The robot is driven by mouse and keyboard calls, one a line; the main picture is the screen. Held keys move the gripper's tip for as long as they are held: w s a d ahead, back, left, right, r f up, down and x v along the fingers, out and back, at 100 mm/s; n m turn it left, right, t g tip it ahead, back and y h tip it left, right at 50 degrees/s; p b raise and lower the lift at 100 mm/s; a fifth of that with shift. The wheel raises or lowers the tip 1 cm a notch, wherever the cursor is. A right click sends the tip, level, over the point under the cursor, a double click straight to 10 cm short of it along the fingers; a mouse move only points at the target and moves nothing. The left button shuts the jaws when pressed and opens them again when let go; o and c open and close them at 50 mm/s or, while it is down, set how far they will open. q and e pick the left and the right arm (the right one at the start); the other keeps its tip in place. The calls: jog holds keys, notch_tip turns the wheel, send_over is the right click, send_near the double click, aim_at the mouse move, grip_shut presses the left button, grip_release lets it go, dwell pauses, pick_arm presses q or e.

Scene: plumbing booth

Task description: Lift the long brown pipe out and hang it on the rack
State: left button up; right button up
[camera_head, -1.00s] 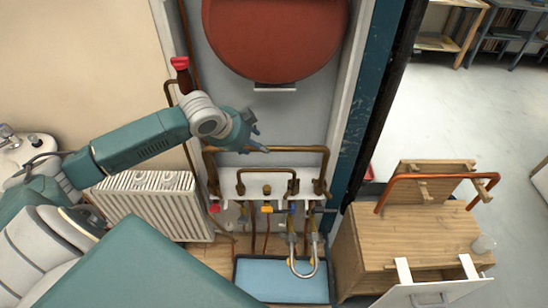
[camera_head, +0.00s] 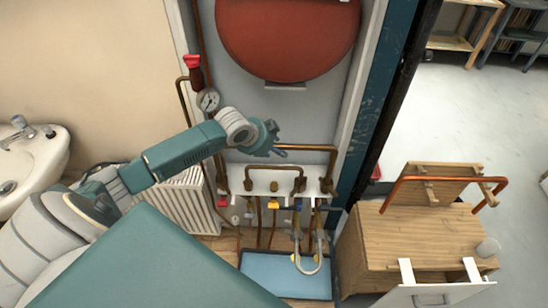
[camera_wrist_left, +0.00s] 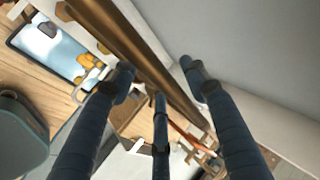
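The long brown pipe (camera_head: 312,149) is a wide inverted U above a white manifold board (camera_head: 258,181), with its right leg reaching down to the board. A shorter brown pipe (camera_head: 275,169) stands inside it. My left gripper (camera_head: 276,151) is at the middle of the long pipe's top run and hides part of it. In the left wrist view the long pipe (camera_wrist_left: 142,62) runs diagonally between the spread fingers (camera_wrist_left: 158,85), which do not visibly clamp it. The rack (camera_head: 440,175), a wooden board with pegs, stands at the right with an orange copper pipe (camera_head: 430,180) on it. My right gripper is not in view.
A red tank (camera_head: 288,40) hangs above the pipes. A gauge (camera_head: 208,100) and red-capped valve (camera_head: 193,70) are to the left. A radiator (camera_head: 180,200) stands below my left arm. A blue tray (camera_head: 285,278) lies under the manifold. A wooden bench (camera_head: 415,240) carries the rack.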

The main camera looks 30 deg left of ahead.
pick_arm(q)
grip_shut()
jog(key=shift+r, duration=0.1)
jog(key=shift+w+r, duration=0.1)
